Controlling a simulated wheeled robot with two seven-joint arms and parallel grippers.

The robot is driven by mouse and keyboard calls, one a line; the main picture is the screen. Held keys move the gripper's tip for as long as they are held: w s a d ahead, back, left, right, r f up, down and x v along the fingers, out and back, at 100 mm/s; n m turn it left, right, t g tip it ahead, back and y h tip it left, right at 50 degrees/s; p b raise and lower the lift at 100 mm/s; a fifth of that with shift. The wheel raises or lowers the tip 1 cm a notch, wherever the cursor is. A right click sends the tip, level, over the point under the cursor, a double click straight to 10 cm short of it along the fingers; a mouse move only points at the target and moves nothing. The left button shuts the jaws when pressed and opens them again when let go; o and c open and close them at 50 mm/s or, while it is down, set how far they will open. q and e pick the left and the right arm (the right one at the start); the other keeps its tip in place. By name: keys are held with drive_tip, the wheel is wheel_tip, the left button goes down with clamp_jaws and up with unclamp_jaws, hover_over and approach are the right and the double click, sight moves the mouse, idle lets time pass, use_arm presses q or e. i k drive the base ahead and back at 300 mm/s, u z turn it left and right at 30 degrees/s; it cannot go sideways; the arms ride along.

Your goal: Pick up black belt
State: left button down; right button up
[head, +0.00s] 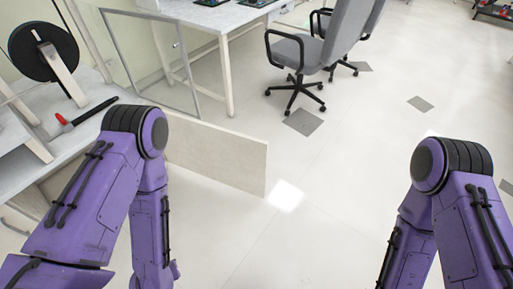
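I cannot make out a separate black belt for certain. A large round black disc (36,62), held on a pale stand, is at the upper left on the white bench; I cannot tell whether a belt is on it. My two purple arms come in at the lower left and lower right, with their forearms pointing down. Both grippers are outside the picture, so their state is hidden. Neither arm is seen touching anything on the bench.
A red-and-black tool (88,115) lies on the white bench (78,144). A low pale panel (218,160) stands beside my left arm. A glass panel (150,58) and a white desk (218,17) are behind. Grey chairs (318,50) stand farther back. The pale floor (350,170) is clear.

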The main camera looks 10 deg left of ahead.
sight(98, 108)
drive_tip(key=z, duration=0.8)
drive_tip(key=i, duration=3.25)
drive_tip(key=u, duration=3.9)
drive_tip(key=i, duration=0.5)
